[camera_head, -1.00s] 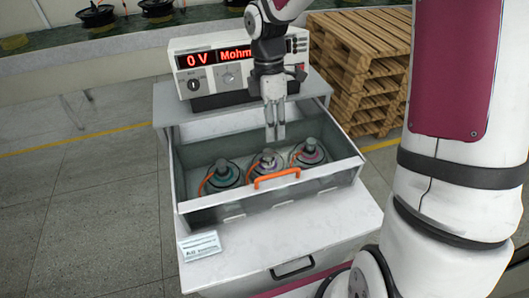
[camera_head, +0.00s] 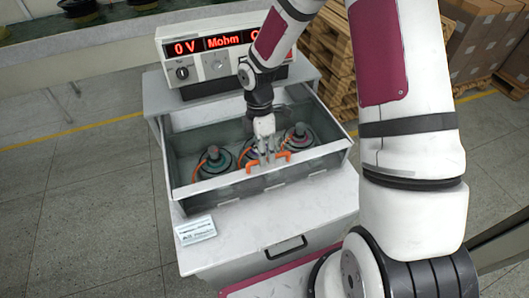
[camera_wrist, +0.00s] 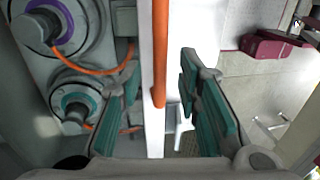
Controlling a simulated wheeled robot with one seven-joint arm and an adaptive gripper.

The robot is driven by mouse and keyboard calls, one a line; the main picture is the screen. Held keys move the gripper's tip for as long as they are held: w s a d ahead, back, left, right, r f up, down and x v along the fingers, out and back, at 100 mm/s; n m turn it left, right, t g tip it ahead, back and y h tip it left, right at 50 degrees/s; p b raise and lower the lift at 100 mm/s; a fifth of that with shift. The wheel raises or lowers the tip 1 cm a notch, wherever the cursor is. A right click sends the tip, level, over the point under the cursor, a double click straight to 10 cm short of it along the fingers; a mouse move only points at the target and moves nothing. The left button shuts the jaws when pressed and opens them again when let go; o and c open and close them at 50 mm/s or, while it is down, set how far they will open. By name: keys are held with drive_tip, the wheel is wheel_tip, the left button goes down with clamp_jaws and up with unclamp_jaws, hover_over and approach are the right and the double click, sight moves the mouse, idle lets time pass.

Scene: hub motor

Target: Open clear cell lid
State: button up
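The clear cell (camera_head: 190,185) is a see-through box on a grey bench, with an orange handle (camera_head: 284,157) at its front top edge. In the head view my gripper (camera_head: 268,161) is at the handle and partly covers it. In the wrist view the orange handle (camera_wrist: 160,50) runs between the two teal-padded fingers of my gripper (camera_wrist: 162,100). The fingers are open, one on each side of the handle, with visible gaps. The lid looks closed, though its clear panel is hard to make out. Hub motors with orange cables, such as the left one (camera_head: 213,162), sit inside.
A meter (camera_head: 215,62) with a red display stands behind the cell. A white label card (camera_head: 195,229) lies on the bench top (camera_head: 265,218) in front. Wooden pallets (camera_head: 328,45) stand behind at the right. Floor to the left is clear.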

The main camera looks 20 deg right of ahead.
drive_tip(key=shift+f, duration=0.25)
clamp_jaws()
drive_tip(key=w+b, duration=1.3)
drive_tip(key=w, duration=0.9)
drive_tip(key=shift+f+b, duration=0.15)
drive_tip(key=shift+b, duration=0.15)
drive_tip(key=shift+w+b, duration=0.4)
drive_tip(key=shift+w, duration=0.3)
